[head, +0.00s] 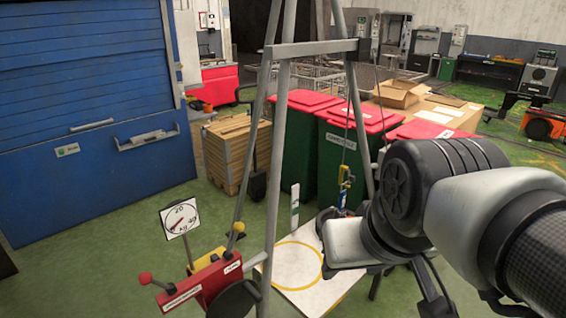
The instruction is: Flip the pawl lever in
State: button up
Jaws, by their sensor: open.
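A red winch-like unit (200,287) stands at the lower left by the grey frame. One lever on it has a red knob (145,278) and sticks out to the left. Another has a yellow knob (239,227) and stands up at the top right of the unit. The labels are too small to read, so I cannot tell which is the pawl lever or its position. My arm comes in from the right, with its nearest link well to the right of both knobs. I cannot make out my gripper's fingers.
A grey A-frame (280,150) stands between my arm and the unit. A hook (345,185) hangs over a white board with a yellow ring (292,290). A dial sign (180,218) stands above the unit. Bins (300,150) and a pallet stack (232,150) stand behind; green floor lies left.

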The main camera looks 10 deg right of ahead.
aim_at(238, 228)
jog(key=j+u, duration=0.2)
jog(key=u, duration=1.05)
jog(key=i+z, duration=0.3)
jog(key=i, duration=0.45)
